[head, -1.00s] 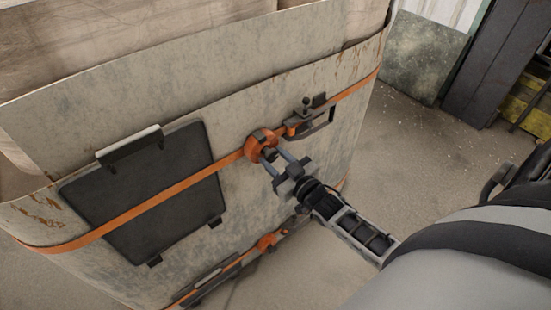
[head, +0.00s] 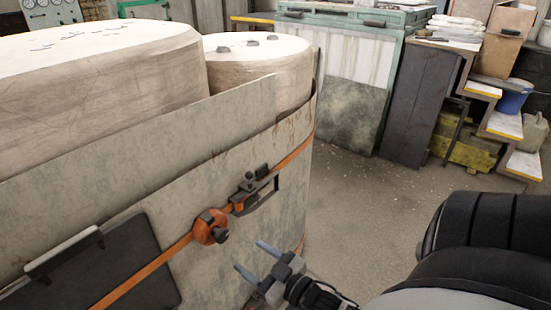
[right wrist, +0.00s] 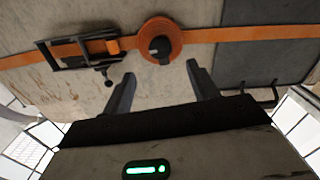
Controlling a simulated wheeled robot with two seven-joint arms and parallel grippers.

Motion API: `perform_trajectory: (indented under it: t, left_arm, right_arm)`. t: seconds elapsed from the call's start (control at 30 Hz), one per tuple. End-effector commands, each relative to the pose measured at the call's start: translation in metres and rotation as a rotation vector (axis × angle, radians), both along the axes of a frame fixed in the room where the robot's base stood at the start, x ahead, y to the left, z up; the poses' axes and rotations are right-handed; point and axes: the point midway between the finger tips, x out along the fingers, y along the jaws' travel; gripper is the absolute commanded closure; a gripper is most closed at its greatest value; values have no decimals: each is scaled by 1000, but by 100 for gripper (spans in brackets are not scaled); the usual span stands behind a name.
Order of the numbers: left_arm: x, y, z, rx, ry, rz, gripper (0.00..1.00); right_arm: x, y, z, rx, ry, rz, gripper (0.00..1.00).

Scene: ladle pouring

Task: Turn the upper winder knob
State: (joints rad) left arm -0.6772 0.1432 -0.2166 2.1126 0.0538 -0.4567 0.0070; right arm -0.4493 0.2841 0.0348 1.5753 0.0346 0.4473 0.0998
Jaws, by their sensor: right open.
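The upper winder (head: 204,234) is an orange disc on an orange strap across a curved, stained grey panel. Its dark winder knob (head: 222,235) sticks out at the middle. In the right wrist view the winder (right wrist: 174,32) and knob (right wrist: 159,48) lie just beyond the fingertips, centred between them. My right gripper (head: 251,257) is open and empty, its two fingers pointing at the winder but standing apart from it. Both fingers show in the right wrist view (right wrist: 161,75). My left gripper is not in view.
A black ratchet buckle (head: 256,190) sits on the strap right of the winder. A dark hatch plate (head: 110,270) is on the left. Large pale rolls (head: 262,70) stand behind the panel. Floor (head: 350,200) is clear to the right, before steps and a green cabinet (head: 350,60).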

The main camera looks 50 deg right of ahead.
Motion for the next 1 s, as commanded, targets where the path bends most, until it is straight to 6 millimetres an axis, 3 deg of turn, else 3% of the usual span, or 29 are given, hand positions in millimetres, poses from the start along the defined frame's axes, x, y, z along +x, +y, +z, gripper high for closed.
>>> perform_trajectory:
  t: [0.1, 0.33, 1.0]
  left_arm:
    - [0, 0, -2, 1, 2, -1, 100]
    - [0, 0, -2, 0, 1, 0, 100]
    - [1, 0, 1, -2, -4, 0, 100]
  right_arm:
    - [-28, -2, -1, 1, 4, -1, 41]
    - [-58, -4, 0, 1, 1, -1, 41]
    - [-64, -5, 0, 1, -1, -1, 41]
